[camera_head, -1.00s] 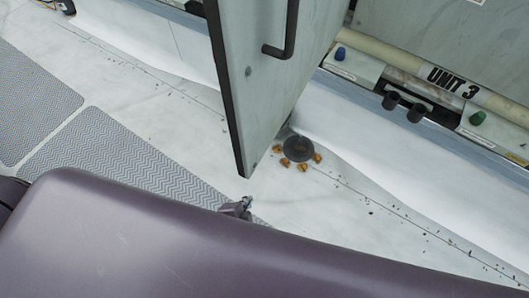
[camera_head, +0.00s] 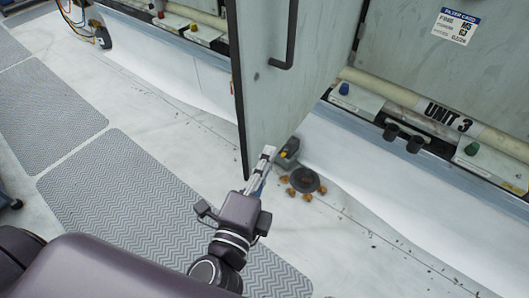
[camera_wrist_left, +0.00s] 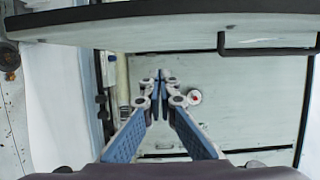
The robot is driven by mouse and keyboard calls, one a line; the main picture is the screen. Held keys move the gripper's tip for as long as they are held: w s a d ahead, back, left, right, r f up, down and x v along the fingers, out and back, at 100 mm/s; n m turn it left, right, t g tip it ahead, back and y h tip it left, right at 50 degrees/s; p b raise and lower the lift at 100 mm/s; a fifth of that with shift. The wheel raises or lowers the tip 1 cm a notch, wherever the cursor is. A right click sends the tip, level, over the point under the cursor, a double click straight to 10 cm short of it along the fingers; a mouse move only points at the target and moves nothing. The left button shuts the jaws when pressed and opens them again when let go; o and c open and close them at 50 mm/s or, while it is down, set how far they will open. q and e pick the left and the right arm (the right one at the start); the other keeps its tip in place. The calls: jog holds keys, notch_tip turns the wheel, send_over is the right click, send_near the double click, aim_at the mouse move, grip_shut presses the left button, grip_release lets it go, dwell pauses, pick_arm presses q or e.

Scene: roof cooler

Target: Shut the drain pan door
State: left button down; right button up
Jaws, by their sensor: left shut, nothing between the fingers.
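The drain pan door (camera_head: 272,95) is a large grey panel with a black edge and a black bar handle (camera_head: 290,38). It stands open, swung out from the Unit 3 housing. In the left wrist view the door (camera_wrist_left: 150,28) spans the top, with its handle (camera_wrist_left: 265,47) at upper right. My left gripper (camera_head: 267,153) is shut and empty, overlapping the door's lower edge in the head view; whether it touches cannot be told. Its blue-padded fingers meet in the wrist view (camera_wrist_left: 158,76). My right gripper is not in view.
A round dark drain (camera_head: 304,180) with brown leaves around it lies on the roof below the door. A small dark box with a yellow mark (camera_head: 287,153) is beside it. A pipe labelled Unit 3 (camera_head: 410,102) runs along the housing. Grey mats (camera_head: 150,195) lie at left.

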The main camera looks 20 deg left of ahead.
aim_at(264, 125)
pick_arm(q)
jog(key=w+a+p, duration=0.1)
jog(key=w, duration=0.2)
jog(key=w+a+p, duration=0.1)
jog(key=w+p, duration=0.1)
jog(key=w, duration=0.1)
jog(key=w+a+p, duration=0.1)
jog(key=w+a, duration=0.1)
jog(key=shift+w, duration=0.4)
jog(key=shift+d, duration=0.1)
